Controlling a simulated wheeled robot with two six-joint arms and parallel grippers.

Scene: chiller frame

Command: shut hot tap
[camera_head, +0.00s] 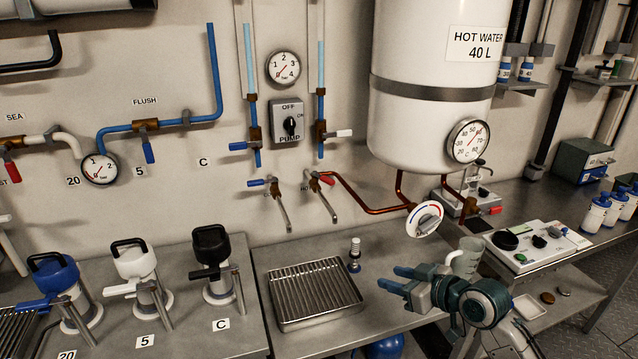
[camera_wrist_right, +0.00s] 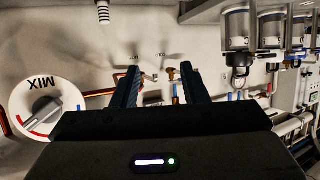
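The hot tap (camera_head: 313,184) is on the back wall below the pump switch, with a red lever (camera_head: 327,180) pointing sideways to the right. Its thin grey spout slants down over the counter. No water stream is clear to see. My right gripper (camera_head: 391,280) is open and empty, in front of the wall, lower and to the right of the tap and apart from it. In the right wrist view, its two dark fingers (camera_wrist_right: 158,85) stand apart; the tap area beyond them is blurred and partly hidden. My left gripper is not in view.
The cold tap with a blue lever (camera_head: 257,182) is just left of the hot tap. A copper pipe (camera_head: 365,207) and the mixing dial (camera_head: 425,219) are to the right, below the white tank (camera_head: 425,120). A ribbed drip tray (camera_head: 313,319) lies on the counter.

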